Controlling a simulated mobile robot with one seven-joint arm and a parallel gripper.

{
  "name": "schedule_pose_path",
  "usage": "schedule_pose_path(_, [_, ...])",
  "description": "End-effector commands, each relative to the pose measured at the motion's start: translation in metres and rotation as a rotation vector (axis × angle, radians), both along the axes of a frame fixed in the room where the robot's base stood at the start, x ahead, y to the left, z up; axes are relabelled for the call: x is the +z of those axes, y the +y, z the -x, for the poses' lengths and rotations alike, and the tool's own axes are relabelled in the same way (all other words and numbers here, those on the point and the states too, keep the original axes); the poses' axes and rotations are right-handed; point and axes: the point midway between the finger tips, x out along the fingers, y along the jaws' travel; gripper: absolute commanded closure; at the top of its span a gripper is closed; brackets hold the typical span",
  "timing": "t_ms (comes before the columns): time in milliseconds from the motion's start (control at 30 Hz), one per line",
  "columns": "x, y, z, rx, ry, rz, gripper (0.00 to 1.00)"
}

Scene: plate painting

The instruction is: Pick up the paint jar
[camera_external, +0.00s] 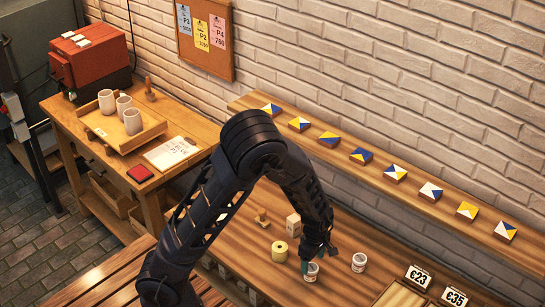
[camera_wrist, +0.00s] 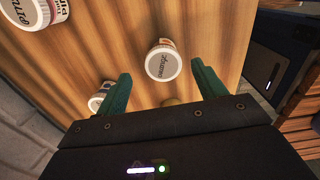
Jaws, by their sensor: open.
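My gripper (camera_wrist: 160,68) is open, with its two green fingers apart. In the wrist view, a paint jar (camera_wrist: 163,63) with a white, lettered lid shows ahead, between the fingertips, with a visible gap on either side. In the external view my gripper (camera_external: 317,256) is low over the bench, at a small white jar (camera_external: 311,272), which it partly covers. Another white jar (camera_external: 358,262) stands to the right of it. The wrist view also shows a lettered jar (camera_wrist: 35,12) at the upper left and a partly hidden jar (camera_wrist: 98,101) behind the left finger.
Price signs (camera_external: 418,276) stand at the right. A shelf (camera_external: 400,190) with painted tiles runs along the brick wall behind.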

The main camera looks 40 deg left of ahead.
Motion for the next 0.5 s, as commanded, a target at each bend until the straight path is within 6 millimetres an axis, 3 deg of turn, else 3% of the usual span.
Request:
schedule_pose_path(233, [-0.014,0.000,0.001,0.000,0.001,-0.001,0.30])
schedule_pose_path(500, [-0.049,-0.002,0.004,0.000,0.002,-0.001,0.30])
